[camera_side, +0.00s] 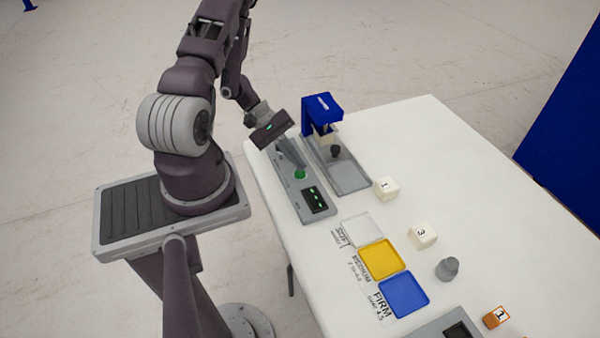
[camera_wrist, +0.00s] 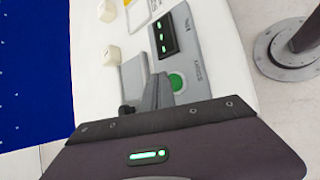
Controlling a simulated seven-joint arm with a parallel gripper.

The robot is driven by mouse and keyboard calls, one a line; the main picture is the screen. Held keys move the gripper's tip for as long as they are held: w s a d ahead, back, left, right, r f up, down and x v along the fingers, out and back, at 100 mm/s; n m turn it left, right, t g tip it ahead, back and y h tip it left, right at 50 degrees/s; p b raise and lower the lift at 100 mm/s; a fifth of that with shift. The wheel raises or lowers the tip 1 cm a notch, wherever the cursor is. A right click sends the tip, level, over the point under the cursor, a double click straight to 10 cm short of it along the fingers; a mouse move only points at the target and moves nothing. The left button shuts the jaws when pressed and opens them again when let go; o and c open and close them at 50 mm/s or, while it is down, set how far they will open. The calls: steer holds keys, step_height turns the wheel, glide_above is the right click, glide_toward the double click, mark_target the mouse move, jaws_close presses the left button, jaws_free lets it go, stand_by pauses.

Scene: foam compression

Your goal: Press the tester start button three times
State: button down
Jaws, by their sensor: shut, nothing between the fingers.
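The start button (camera_side: 300,174) is a round green button on a grey control panel (camera_side: 283,187). It also shows in the wrist view (camera_wrist: 176,82), just right of the fingertips. My gripper (camera_side: 301,164) is shut and empty, its grey fingers pointing down toward the panel close to the button. In the wrist view my gripper (camera_wrist: 161,78) appears beside the button; I cannot tell its height above the panel. The blue tester (camera_side: 322,104) stands right of the panel, with a pale block under its head. A dark display (camera_side: 314,199) with green readouts lies in front of the button.
White numbered cubes (camera_side: 386,188) (camera_side: 422,235), a grey weight (camera_side: 447,268) and an orange cube (camera_side: 495,317) sit on the white table. White (camera_side: 361,229), yellow (camera_side: 380,258) and blue (camera_side: 403,294) trays line the left side. The table's far right is clear.

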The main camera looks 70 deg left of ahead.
mark_target(297, 171)
steer(key=shift+f, duration=0.1)
stand_by(0.3)
steer(key=shift+f, duration=0.3)
steer(key=shift+f, duration=0.45)
stand_by(0.5)
steer(key=shift+r, duration=3.4)
